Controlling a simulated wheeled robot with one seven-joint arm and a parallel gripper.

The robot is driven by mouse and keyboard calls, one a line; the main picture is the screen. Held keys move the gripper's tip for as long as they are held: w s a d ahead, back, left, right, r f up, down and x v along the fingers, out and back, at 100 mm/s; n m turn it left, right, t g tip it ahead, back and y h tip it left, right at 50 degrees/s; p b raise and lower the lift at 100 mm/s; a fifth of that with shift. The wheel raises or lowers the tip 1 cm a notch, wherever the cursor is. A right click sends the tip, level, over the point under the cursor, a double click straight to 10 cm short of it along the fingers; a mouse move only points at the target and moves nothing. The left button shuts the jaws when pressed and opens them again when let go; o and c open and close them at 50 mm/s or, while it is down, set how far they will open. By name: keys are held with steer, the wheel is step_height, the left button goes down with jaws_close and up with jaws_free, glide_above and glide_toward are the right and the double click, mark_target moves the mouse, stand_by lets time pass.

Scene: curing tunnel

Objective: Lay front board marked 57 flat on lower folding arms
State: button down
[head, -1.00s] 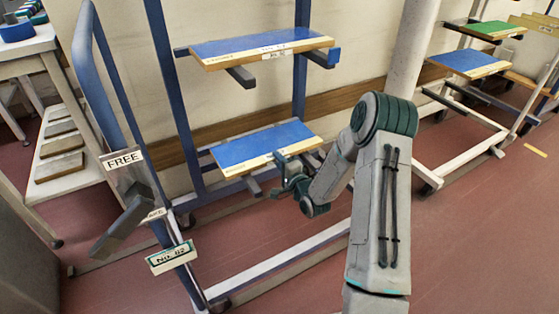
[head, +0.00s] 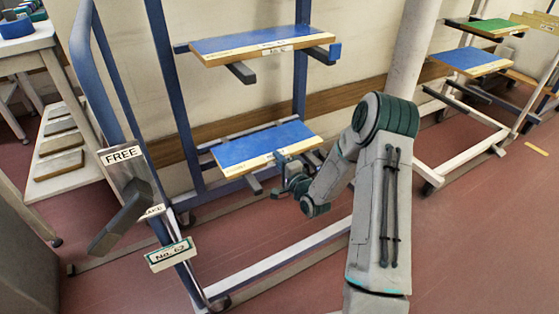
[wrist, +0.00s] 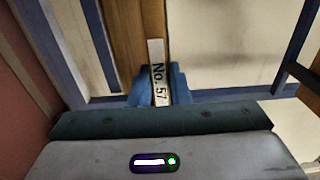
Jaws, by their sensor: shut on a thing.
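The board marked 57 has a blue top and a pale wooden front edge (head: 240,167). It lies about level at the lower folding arms (head: 254,185) of the blue rack; I cannot tell whether it touches them or is just above. My gripper (head: 281,163) is shut on the middle of its front edge. In the wrist view the white "No. 57" label (wrist: 157,72) shows upright on the wooden edge, between the blue jaws (wrist: 155,88). The arms are mostly hidden under the board.
A similar blue board (head: 262,43) lies on the upper arms, above my gripper. The rack's left post carries a FREE sign (head: 122,154), a lever and a number plate (head: 170,254). Another rack with blue and green boards (head: 470,61) stands at right. Floor between is clear.

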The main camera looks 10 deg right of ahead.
steer(key=c, duration=1.3)
jaws_free()
steer(key=shift+f, duration=0.15)
steer(key=p+v, duration=0.3)
steer(key=v, duration=1.1)
steer(key=shift+p, duration=0.35)
steer(key=shift+w+r, duration=0.1)
steer(key=shift+r, duration=0.1)
